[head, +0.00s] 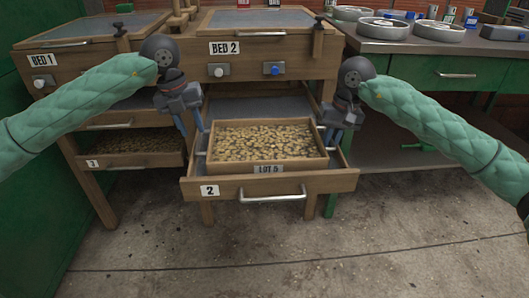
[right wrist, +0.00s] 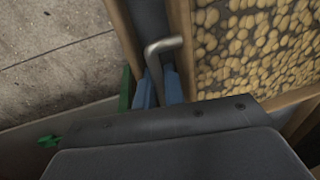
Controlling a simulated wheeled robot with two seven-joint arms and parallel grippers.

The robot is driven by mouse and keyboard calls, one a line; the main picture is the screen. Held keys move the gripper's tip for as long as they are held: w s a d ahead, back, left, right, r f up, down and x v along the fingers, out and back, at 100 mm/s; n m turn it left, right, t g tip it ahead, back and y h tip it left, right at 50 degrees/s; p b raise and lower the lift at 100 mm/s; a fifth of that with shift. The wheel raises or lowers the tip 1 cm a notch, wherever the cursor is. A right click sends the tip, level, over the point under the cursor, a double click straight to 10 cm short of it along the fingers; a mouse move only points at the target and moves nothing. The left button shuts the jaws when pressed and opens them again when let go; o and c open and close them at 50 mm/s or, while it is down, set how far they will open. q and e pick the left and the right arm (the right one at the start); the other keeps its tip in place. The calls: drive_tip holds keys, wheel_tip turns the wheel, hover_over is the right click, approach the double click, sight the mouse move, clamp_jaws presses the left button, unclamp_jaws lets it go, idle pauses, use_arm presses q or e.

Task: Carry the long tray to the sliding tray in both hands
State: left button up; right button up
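The long tray (head: 300,166), a wooden box full of pale beans with a "LOT 5" label, sits level inside the pulled-out sliding tray (head: 230,190) numbered 2. I cannot tell whether it touches the bottom. It has a metal handle at each short end. My left gripper (head: 195,134) is at the left handle, its blue fingers spread apart. My right gripper (head: 327,137) is at the right handle. In the right wrist view the bent handle (right wrist: 165,45) passes between the blue fingers; contact is hidden. The tray's beans also show there.
Bed 2 (head: 290,55) stands above the sliding tray, with knobs on its front. Bed 1 and another bean-filled drawer (head: 130,160) are at left. A green bench (head: 440,75) with round metal pans is at right. The concrete floor in front is clear.

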use_arm(q)
drive_tip(key=shift+s+r, duration=0.15)
drive_tip(key=shift+r, duration=0.45)
use_arm(e)
drive_tip(key=shift+o, duration=0.2)
drive_tip(key=shift+d+f, duration=0.15)
drive_tip(key=shift+f, duration=0.25)
use_arm(q)
drive_tip(key=shift+r, duration=0.9)
use_arm(e)
drive_tip(key=shift+c, duration=0.2)
use_arm(q)
drive_tip(key=shift+f, duration=0.1)
use_arm(e)
drive_tip(key=shift+w+d+r, duration=0.15)
drive_tip(key=shift+d+r, duration=0.05)
drive_tip(key=shift+r, duration=0.6)
drive_tip(key=shift+o, duration=0.3)
drive_tip(key=r, duration=0.3)
drive_tip(key=d+r, duration=0.1)
drive_tip(key=r, duration=0.2)
drive_tip(key=shift+d, duration=0.15)
use_arm(q)
drive_tip(key=shift+d, duration=0.3)
use_arm(e)
drive_tip(key=shift+r, duration=0.5)
drive_tip(key=shift+a+m, duration=0.2)
drive_tip(key=shift+m, duration=0.1)
